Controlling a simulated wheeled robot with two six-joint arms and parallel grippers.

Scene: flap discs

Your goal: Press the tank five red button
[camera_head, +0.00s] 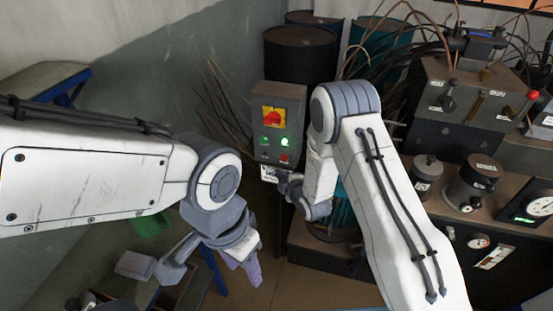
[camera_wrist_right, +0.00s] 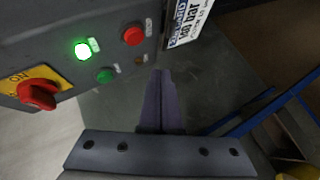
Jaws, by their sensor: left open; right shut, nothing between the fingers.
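A grey control box (camera_head: 278,103) stands in the middle of the head view. It carries a red rotary switch on a yellow plate (camera_head: 273,117), a lit green lamp (camera_head: 286,141), a green button (camera_head: 265,141) and a small red button (camera_head: 284,158). In the right wrist view the red button (camera_wrist_right: 132,36) sits beside the lit lamp (camera_wrist_right: 82,50). My right gripper (camera_wrist_right: 160,78) is shut and empty, its tips just below and right of the red button, apart from it in the picture. In the head view it (camera_head: 282,178) is by the box's lower edge. My left gripper (camera_head: 212,266) is open and empty, lower left. I cannot read a tank number.
A white label (camera_wrist_right: 187,20) with "bar" on it hangs at the box's edge. Dark drums (camera_head: 300,50) stand behind the box. A bench with levers, gauges and canisters (camera_head: 475,180) fills the right side. A blue-legged table (camera_head: 45,78) is at the left.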

